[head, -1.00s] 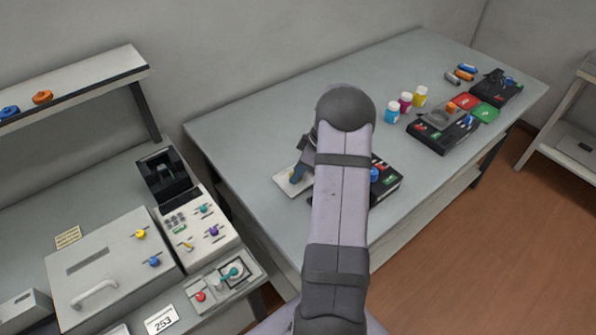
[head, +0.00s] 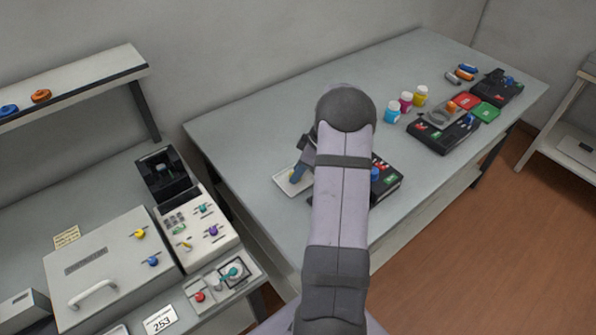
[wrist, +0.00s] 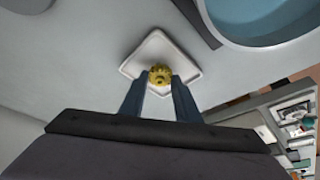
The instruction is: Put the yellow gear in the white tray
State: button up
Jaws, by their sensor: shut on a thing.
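The yellow gear (wrist: 160,75) is between the fingertips of my gripper (wrist: 158,84) in the wrist view, and the gripper is shut on it. The white tray (wrist: 150,45) lies right behind and beneath the gear in that view. In the head view the white tray (head: 283,182) lies on the table, left of my arm. My gripper (head: 295,176) is over the tray there, with a bit of yellow at its tips. I cannot tell whether the gear touches the tray floor. My arm hides the tray's right part in the head view.
A black cartridge unit (head: 385,183) stands partly behind my arm on the right. Several coloured bottles (head: 405,102) and another black unit (head: 443,135) are farther right. A machine with knobs (head: 195,225) stands at the left. The table's left back is clear.

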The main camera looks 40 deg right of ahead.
dwell(0.4)
jog(key=o, duration=1.1)
jog(key=shift+c, duration=0.2)
jog(key=shift+r, duration=0.15)
jog(key=shift+r+p, duration=0.85)
jog(key=shift+r, duration=1.2)
